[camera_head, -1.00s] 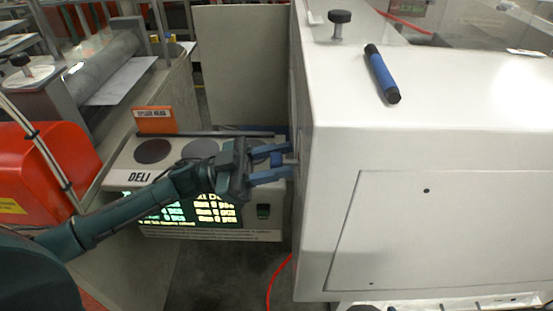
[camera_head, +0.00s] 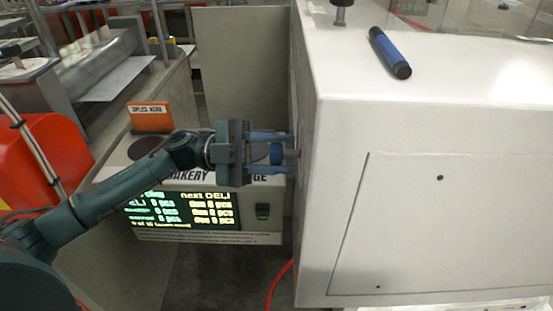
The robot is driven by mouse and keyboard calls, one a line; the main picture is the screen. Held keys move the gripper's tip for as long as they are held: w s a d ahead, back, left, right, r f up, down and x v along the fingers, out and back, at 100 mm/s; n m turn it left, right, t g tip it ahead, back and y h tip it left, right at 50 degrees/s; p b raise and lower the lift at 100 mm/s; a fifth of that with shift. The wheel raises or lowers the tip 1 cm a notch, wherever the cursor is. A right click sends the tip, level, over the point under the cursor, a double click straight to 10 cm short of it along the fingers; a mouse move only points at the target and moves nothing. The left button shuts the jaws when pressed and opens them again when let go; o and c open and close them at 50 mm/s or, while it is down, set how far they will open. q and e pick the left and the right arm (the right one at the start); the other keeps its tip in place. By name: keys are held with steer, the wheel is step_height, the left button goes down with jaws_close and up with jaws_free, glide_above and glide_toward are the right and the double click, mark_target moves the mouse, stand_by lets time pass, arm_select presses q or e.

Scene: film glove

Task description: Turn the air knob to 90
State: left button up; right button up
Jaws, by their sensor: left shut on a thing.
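The air knob (camera_head: 277,153) is a small blue round piece at the left side face of the white machine (camera_head: 335,150). My left gripper (camera_head: 278,153) reaches it from the left, with one blue finger above the knob and one below. It is shut on the knob. The knob's scale and its pointer cannot be read from here. My right gripper is not in view.
A blue and black marker (camera_head: 390,53) lies on the machine's top, near a black-topped post (camera_head: 340,12). A counter unit with a lit green display (camera_head: 180,210) stands below my left arm. A red hose (camera_head: 280,284) runs along the floor.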

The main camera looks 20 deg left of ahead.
arm_select(q)
steer(key=m+g+y+b, duration=0.1)
steer(key=m, duration=0.2)
steer(key=shift+f, duration=0.15)
steer(key=m+y+b, duration=0.1)
steer(key=m+b, duration=0.1)
steer(key=m, duration=0.1)
steer(key=shift+m, duration=0.4)
steer(key=shift+m+y+b, duration=0.5)
steer(key=shift+m, duration=0.8)
steer(key=shift+m+y, duration=0.3)
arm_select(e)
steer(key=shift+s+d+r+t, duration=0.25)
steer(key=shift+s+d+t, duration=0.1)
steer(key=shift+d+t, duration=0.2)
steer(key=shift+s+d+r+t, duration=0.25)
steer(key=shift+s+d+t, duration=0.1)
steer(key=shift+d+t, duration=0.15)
arm_select(q)
steer(key=shift+b, duration=0.3)
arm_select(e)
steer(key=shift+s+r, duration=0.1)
arm_select(q)
steer(key=o, duration=1)
steer(key=shift+c, duration=0.2)
